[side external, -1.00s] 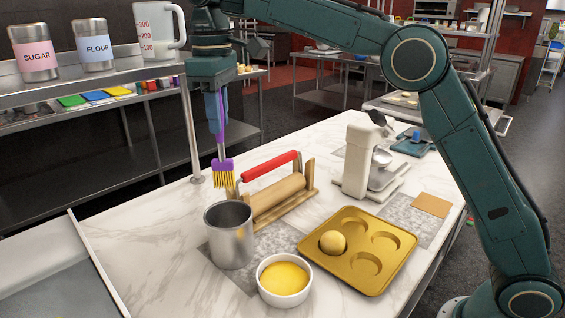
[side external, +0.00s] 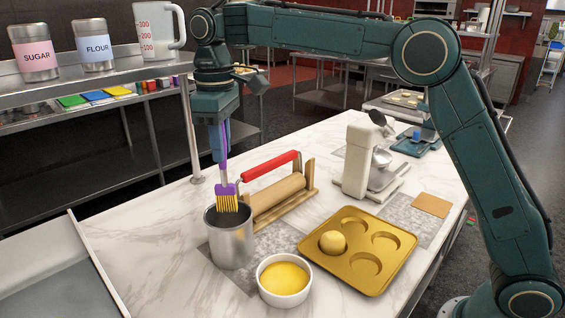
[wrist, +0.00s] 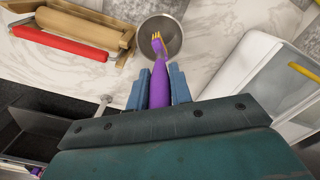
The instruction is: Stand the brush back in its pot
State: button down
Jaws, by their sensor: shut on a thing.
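The brush (side external: 225,191) has a purple handle and yellow bristles. It hangs bristles down, nearly upright. My gripper (side external: 218,140) is shut on the upper part of its handle. The pot (side external: 231,244) is a steel cylinder on the marble counter, below the brush. In the side view the bristles overlap the pot's mouth, with their tips at about rim height; I cannot tell if they are inside. In the wrist view my gripper (wrist: 159,88) has a blue finger on each side of the brush handle (wrist: 159,85), and the bristles show over the pot (wrist: 166,22).
A rolling pin with a red handle (side external: 269,166) lies on a wooden stand (side external: 309,192) just behind the pot. A white bowl of yellow liquid (side external: 284,279) stands in front, and a gold mould tray (side external: 372,275) to the right. A metal post (side external: 190,140) rises at left.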

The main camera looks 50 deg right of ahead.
aim_at(223, 165)
jog(key=shift+f, duration=3.65)
jog(key=c, duration=1.2)
grip_release()
jog(key=shift+o, duration=0.2)
notch_tip(223, 165, up, 13)
jog(key=shift+r, duration=0.35)
